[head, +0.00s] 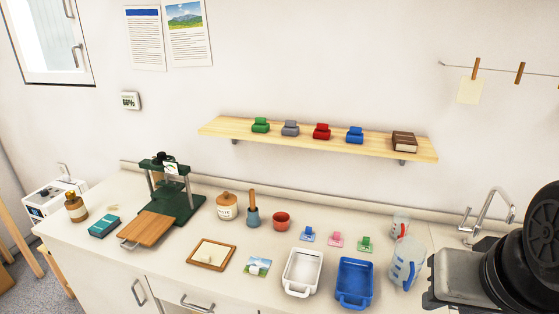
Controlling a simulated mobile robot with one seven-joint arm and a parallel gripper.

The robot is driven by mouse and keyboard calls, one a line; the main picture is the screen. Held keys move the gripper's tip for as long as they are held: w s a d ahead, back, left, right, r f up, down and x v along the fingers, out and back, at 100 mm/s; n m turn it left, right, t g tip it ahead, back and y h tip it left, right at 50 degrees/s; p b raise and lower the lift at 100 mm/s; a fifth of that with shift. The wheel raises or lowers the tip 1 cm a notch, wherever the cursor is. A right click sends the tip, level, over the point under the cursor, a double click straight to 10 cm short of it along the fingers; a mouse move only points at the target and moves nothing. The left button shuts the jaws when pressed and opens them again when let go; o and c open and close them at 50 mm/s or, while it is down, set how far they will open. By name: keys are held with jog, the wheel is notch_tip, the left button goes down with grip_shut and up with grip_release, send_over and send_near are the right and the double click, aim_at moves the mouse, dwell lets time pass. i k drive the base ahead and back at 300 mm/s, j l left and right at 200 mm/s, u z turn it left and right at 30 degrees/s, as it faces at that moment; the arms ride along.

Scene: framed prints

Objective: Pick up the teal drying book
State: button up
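The teal book (104,225) lies flat on the left part of the pale counter (175,262). It is a small teal block with its long side running at a slant. A wooden board with a metal handle (148,230), in front of a dark green press (178,200), is just to its right, with a narrow gap between. A brown bottle (76,207) stands to its left. Nothing covers the book. My gripper does not show in the head view; only dark parts that look like my own arm fill the right edge, far from the book.
A wall shelf (219,127) holds coloured items and a brown book (404,142). Counter before the teal book is clear.

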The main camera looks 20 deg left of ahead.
aim_at(103, 227)
jog(key=k+u, duration=0.1)
jog(key=u, duration=0.7)
jog(key=k+j+u, duration=0.1)
jog(key=u, duration=0.3)
jog(key=i+j+u, duration=0.15)
jog(key=i+u, duration=0.65)
jog(key=k+l+z, duration=0.2)
jog(key=k, duration=0.55)
jog(key=j+z, duration=0.15)
jog(key=z, duration=1.5)
jog(key=i+j, duration=0.1)
jog(key=j, duration=0.75)
jog(key=i+j+z, duration=0.1)
jog(key=j, duration=0.75)
jog(key=i+j, duration=0.15)
jog(key=j, duration=0.7)
jog(key=i+j, duration=0.1)
jog(key=j, duration=0.75)
jog(key=z, duration=0.05)
